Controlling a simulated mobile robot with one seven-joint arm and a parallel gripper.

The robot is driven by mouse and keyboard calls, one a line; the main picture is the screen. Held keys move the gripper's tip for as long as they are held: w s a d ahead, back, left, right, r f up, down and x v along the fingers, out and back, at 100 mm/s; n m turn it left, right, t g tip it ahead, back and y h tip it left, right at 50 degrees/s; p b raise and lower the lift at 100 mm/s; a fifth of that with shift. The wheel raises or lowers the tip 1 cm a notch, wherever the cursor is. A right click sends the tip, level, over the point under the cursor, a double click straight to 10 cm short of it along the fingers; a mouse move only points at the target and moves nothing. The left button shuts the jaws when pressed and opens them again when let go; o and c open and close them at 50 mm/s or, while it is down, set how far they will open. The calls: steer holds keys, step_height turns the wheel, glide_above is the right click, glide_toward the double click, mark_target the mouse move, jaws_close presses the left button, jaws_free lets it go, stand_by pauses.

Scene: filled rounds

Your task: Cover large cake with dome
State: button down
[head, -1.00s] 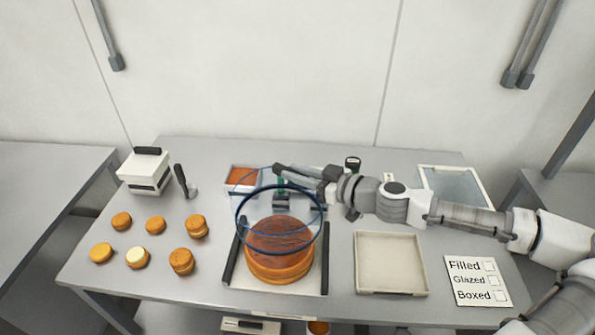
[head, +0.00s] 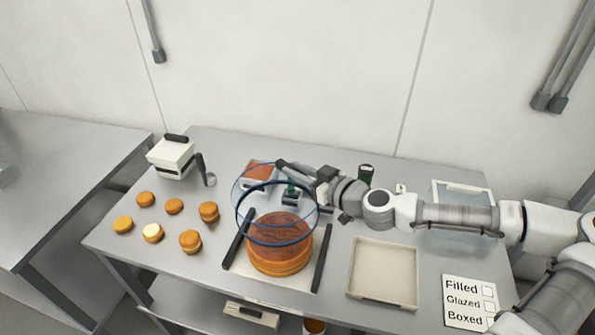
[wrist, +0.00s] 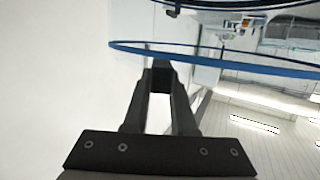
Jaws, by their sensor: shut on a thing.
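The large cake (head: 280,262) is a round, brown-topped layer cake on a white board (head: 303,284) with dark bars along two sides. The clear dome with a dark blue rim (head: 241,228) hangs above the cake, and its rim overlaps the cake's top in the head view. The rim looks higher than the cake top, but the exact gap is hard to judge. My gripper (head: 284,166) is shut on the dome near its top. In the wrist view my gripper (wrist: 160,76) has its fingers together, with the blue rim (wrist: 215,60) beyond them. The grasped part is hidden.
Several small round cakes (head: 174,206) sit at the left. A white box-like device (head: 171,158) stands behind them. An empty beige tray (head: 384,272) and a checklist card (head: 468,303) lie at the right. An orange-filled container (head: 261,173) stands behind the dome.

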steer(key=shift+f, duration=0.1)
step_height(320, 180, down, 16)
steer(key=b, duration=1.2)
steer(key=shift+f+b, duration=0.15)
steer(key=shift+b, duration=0.45)
stand_by(1.2)
steer(key=shift+c, duration=0.9)
jaws_free()
step_height(320, 180, up, 7)
steer(key=p, duration=0.4)
steer(key=shift+p, duration=0.35)
